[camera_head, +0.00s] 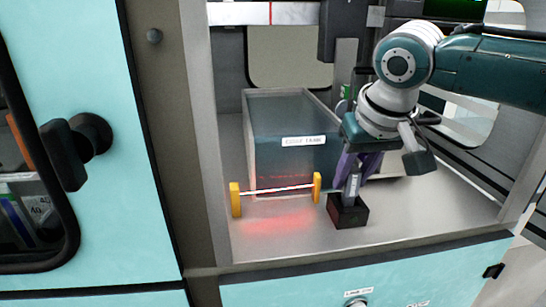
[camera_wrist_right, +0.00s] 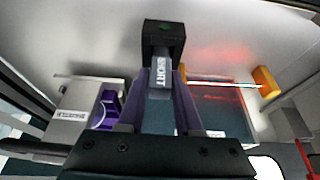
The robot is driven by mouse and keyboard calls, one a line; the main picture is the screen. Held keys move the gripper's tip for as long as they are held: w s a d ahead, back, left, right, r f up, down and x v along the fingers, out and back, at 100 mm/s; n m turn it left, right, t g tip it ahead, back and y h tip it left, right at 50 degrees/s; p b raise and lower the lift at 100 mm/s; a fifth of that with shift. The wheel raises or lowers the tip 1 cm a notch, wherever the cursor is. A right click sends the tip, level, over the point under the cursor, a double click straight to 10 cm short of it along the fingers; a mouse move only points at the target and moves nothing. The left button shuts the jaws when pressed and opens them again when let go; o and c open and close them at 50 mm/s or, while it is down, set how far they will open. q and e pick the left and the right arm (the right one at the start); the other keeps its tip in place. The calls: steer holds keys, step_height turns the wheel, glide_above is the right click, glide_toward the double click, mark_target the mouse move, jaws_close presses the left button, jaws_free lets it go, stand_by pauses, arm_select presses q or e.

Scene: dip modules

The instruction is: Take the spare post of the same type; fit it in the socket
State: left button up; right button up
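The socket is a small black block (camera_head: 348,212) standing on the grey deck near the front. It also shows at the top of the right wrist view (camera_wrist_right: 163,38). A grey post (camera_head: 353,186) with a label reading "SHORT" in the right wrist view (camera_wrist_right: 160,76) stands upright at the socket, its lower end at or inside the block; I cannot tell how deep. My right gripper (camera_head: 357,170) points down over the socket. Its purple fingers (camera_wrist_right: 161,92) lie on both sides of the post and appear closed on it. My left gripper is not in view.
A labelled tank (camera_head: 290,115) stands behind. Two yellow uprights (camera_head: 236,200) with a glowing bar between them stand left of the socket, close by. A grey box labelled "RESERVE" (camera_wrist_right: 72,114) holds a purple piece (camera_wrist_right: 106,110). The deck right of the socket is clear.

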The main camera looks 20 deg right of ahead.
steer(key=o, duration=0.3)
steer(key=shift+o, duration=0.2)
steer(key=shift+s+r, duration=0.1)
steer(key=shift+r, duration=0.4)
steer(key=v, duration=1.1)
steer(key=s+a+f+n+y, duration=0.3)
steer(key=s+a+f+n, duration=0.2)
steer(key=s+a+f, duration=0.6)
steer(key=s+d+f+h, duration=0.1)
steer(key=s+f, duration=0.3)
steer(key=s, duration=0.7)
steer(key=shift+s+d+g+h, duration=0.3)
steer(key=shift+s+d+g, duration=0.1)
steer(key=shift+d, duration=0.2)
